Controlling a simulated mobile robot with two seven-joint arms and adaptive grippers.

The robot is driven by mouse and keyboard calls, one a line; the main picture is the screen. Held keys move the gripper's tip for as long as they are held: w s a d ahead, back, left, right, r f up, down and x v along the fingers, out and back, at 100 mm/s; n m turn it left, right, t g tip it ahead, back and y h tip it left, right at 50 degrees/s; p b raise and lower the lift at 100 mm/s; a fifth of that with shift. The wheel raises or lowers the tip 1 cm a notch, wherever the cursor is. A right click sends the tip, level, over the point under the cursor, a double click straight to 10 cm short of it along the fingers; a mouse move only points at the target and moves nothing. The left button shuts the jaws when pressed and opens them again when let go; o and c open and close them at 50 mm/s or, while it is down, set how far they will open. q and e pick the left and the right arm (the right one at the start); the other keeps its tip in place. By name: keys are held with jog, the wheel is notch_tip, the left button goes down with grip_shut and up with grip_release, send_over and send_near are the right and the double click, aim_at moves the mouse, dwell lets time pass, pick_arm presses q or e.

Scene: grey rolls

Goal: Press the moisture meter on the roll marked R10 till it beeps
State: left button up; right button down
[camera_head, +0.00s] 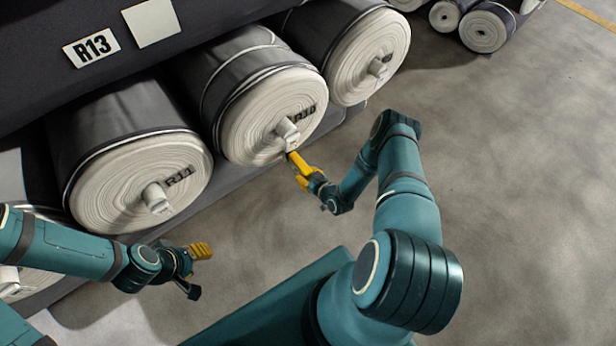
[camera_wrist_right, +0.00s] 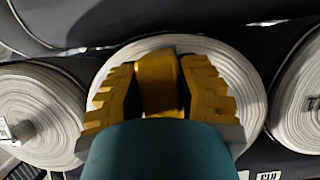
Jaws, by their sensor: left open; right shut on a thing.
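The roll marked R10 (camera_head: 258,128) is the middle one of the lower row, its cream end face towards me. Its dark mark looks like R10, but the last figure is hard to read. My right gripper (camera_head: 303,172) is shut on the yellow moisture meter (camera_wrist_right: 158,84), below the roll's core stub. The meter's front end is at or very near the end face; I cannot tell if it touches. In the right wrist view the ridged yellow fingers (camera_wrist_right: 160,95) flank the meter before the cream face (camera_wrist_right: 235,75). My left gripper (camera_head: 198,270) is open and empty at lower left.
The roll marked R11 (camera_head: 125,190) lies to the left, another roll (camera_head: 350,60) to the upper right. An R13 card (camera_head: 91,48) and a blank card (camera_head: 152,22) sit on the dark roll above. Grey floor at right is clear; more rolls (camera_head: 487,27) lie behind.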

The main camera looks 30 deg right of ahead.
jog(key=shift+w+r, duration=0.1)
jog(key=shift+w, duration=0.65)
dwell(1.5)
jog(key=s+p, duration=0.1)
jog(key=s, duration=0.6)
jog(key=shift+d+p, duration=0.2)
jog(key=shift+p, duration=0.1)
dwell(0.7)
